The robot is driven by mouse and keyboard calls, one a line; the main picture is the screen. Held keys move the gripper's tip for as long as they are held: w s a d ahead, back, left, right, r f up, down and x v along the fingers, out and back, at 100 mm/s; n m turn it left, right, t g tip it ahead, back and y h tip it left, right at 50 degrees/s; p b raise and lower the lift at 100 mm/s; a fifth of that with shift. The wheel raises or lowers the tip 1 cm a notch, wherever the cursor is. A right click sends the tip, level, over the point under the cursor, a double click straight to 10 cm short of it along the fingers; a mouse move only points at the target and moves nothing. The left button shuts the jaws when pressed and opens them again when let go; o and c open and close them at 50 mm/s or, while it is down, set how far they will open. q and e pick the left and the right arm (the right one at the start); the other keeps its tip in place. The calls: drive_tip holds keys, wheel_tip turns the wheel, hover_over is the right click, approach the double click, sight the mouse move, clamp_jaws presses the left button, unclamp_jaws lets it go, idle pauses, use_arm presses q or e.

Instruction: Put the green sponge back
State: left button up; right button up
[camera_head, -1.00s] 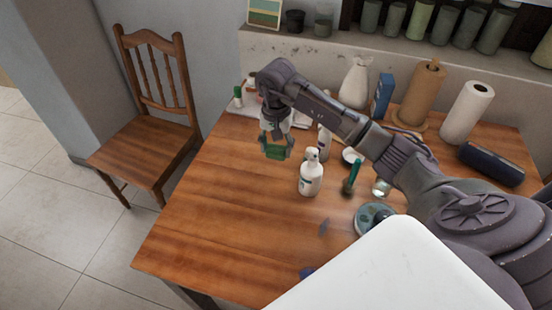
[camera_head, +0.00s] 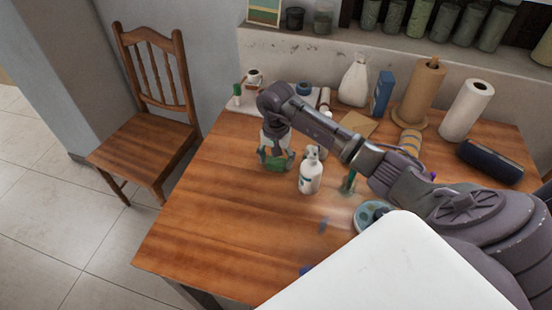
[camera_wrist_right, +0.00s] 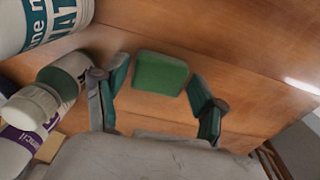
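The green sponge (camera_wrist_right: 160,74) lies on the wooden table between and just beyond my right gripper's fingertips in the right wrist view. A small gap shows on each side of it. In the head view the sponge (camera_head: 274,165) shows partly, low between the fingers. My right gripper (camera_head: 276,157) points down over it with its fingers spread; they also show in the right wrist view (camera_wrist_right: 158,88). My left gripper is in neither view.
A white pump bottle (camera_head: 311,178) stands close right of the gripper. Several bottles crowd the wrist view's left side, one large white bottle (camera_wrist_right: 35,20) nearest. A paper towel roll (camera_head: 466,110) and dark blue speaker (camera_head: 490,162) are at the right. The table's front left is clear.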

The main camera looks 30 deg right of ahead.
sight(276, 162)
drive_tip(key=shift+o, duration=0.3)
drive_tip(key=shift+r, duration=0.3)
wheel_tip(276, 162, up, 12)
drive_tip(key=b, duration=0.1)
drive_tip(key=shift+f, duration=0.15)
